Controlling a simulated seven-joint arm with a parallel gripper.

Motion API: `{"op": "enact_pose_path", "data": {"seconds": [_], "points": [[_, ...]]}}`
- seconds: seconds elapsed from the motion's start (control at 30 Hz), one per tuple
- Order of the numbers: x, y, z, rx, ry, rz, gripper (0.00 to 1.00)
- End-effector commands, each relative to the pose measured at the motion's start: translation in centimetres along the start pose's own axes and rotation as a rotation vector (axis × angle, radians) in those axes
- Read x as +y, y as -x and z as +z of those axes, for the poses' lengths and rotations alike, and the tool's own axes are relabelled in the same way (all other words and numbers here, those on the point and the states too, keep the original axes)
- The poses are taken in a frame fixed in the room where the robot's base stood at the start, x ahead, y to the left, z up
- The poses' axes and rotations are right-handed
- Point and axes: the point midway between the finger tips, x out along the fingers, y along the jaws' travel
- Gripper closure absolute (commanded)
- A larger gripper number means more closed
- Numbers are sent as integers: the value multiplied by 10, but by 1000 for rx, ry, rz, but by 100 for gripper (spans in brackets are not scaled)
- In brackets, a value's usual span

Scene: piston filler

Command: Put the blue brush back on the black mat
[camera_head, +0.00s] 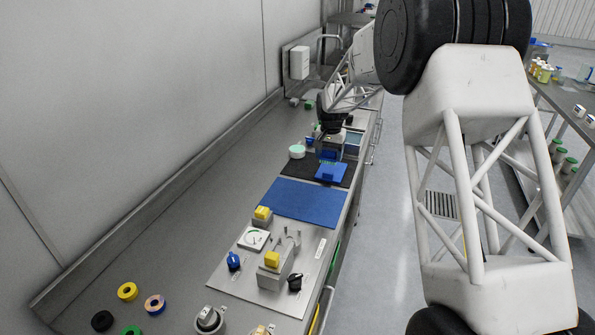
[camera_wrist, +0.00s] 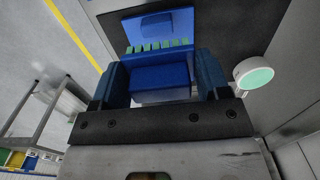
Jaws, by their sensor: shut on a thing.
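The blue brush (camera_wrist: 160,82) is between the two fingers of my gripper (camera_wrist: 162,78) in the wrist view, with a row of green bristles beyond the fingers. My gripper (camera_head: 329,152) shows small in the head view, over the black mat (camera_head: 296,167). A flat blue piece (camera_head: 331,173) shows just below it, over the mat's near right part; I cannot tell if it is part of the brush. The dark mat (camera_wrist: 232,38) also shows behind the brush in the wrist view. Whether the brush touches the mat is unclear.
A white round container with a mint lid (camera_head: 297,151) stands beside the black mat; it also shows in the wrist view (camera_wrist: 253,76). A blue mat (camera_head: 303,201) lies nearer, then a fixture plate (camera_head: 225,275) with yellow blocks and knobs. The wall is left, the counter edge right.

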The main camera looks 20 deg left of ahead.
Motion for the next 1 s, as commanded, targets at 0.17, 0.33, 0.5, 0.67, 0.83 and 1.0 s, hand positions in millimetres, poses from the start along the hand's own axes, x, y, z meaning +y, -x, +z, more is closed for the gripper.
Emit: {"op": "enact_pose_path", "data": {"seconds": [0.17,0.33,0.5,0.67,0.83,1.0], "points": [[-26,-10,53,0,3,0,56],[-42,-19,96,0,2,0,56],[-51,-24,121,1,1,-1,56],[-52,-25,128,1,0,0,56],[-52,-25,128,1,-1,-1,56],[-52,-25,126,1,-1,-1,56]]}}
